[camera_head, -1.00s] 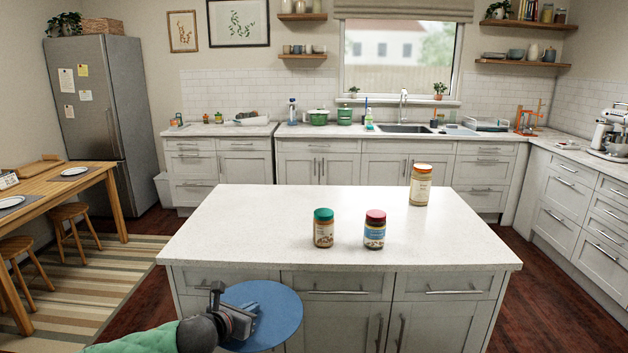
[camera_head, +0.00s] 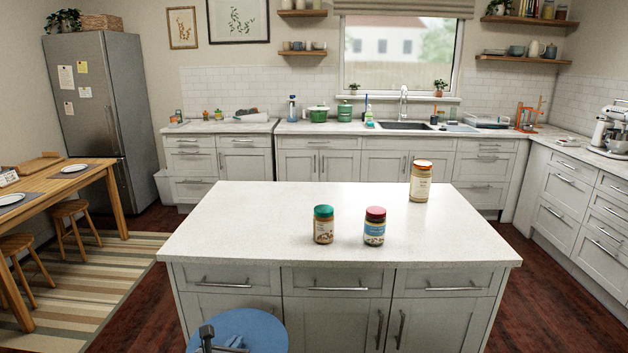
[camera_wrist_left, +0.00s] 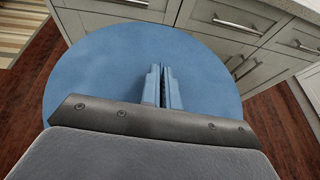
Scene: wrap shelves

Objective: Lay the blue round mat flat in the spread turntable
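The blue round mat (camera_head: 248,325) is at the bottom of the head view, in front of the island's cabinet doors and below its worktop. My left gripper (camera_head: 222,346) is at the mat, mostly cut off by the frame's lower edge. In the left wrist view the mat (camera_wrist_left: 105,75) spreads out wide beyond the gripper (camera_wrist_left: 163,88). Its two fingers are close together and appear shut on the mat; the exact contact is hidden. No spread turntable can be made out. My right gripper is not in view.
The white island worktop (camera_head: 270,215) carries a green-lidded jar (camera_head: 323,225), a red-lidded jar (camera_head: 374,228) and an orange-lidded jar (camera_head: 420,182). Its left part is clear. A wooden table (camera_head: 70,180) with stools stands at the left.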

